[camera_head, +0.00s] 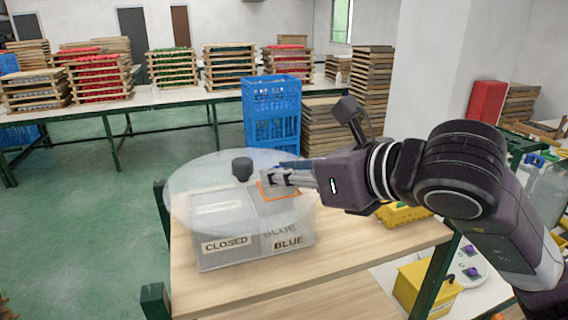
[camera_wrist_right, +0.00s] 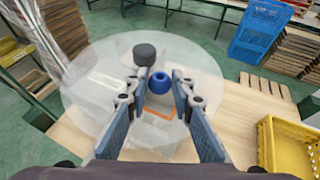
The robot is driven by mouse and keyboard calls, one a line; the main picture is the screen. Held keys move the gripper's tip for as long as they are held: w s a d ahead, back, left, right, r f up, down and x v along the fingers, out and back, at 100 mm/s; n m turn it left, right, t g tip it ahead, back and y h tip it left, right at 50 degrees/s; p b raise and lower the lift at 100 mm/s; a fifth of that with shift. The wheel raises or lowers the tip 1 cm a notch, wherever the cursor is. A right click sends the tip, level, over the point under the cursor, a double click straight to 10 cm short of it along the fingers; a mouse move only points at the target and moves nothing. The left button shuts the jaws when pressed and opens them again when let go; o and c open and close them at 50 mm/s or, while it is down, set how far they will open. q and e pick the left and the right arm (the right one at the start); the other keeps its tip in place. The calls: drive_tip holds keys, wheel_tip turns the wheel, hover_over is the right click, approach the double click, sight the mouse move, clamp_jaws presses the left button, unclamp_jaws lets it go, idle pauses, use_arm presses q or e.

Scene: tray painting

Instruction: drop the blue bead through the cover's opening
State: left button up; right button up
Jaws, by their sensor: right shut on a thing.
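A round, see-through cover (camera_head: 185,185) lies over a grey box (camera_head: 225,258) on the wooden table. The box front reads CLOSED on the left and BLUE on the right. The cover has a black knob (camera_head: 242,168), also seen in the wrist view (camera_wrist_right: 144,54), and an orange-edged opening (camera_head: 282,196) on the BLUE side. My right gripper (camera_head: 270,180) is above the cover, close to that opening. In the right wrist view it is shut on the blue bead (camera_wrist_right: 159,83), held at the fingertips. The orange edge (camera_wrist_right: 160,113) shows just below the bead. My left gripper is not in view.
A yellow crate (camera_wrist_right: 290,150) stands to the right of the cover in the wrist view. Stacked blue crates (camera_head: 272,105) stand behind the table. A yellow box (camera_head: 425,288) is at the lower right. The wooden table top (camera_head: 350,245) is clear right of the grey box.

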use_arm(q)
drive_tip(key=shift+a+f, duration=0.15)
use_arm(e)
drive_tip(key=shift+f, duration=0.3)
drive_tip(key=o, duration=0.9)
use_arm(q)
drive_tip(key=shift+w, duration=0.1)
use_arm(e)
drive_tip(key=v, duration=1.2)
drive_tip(key=shift+s+a, duration=0.1)
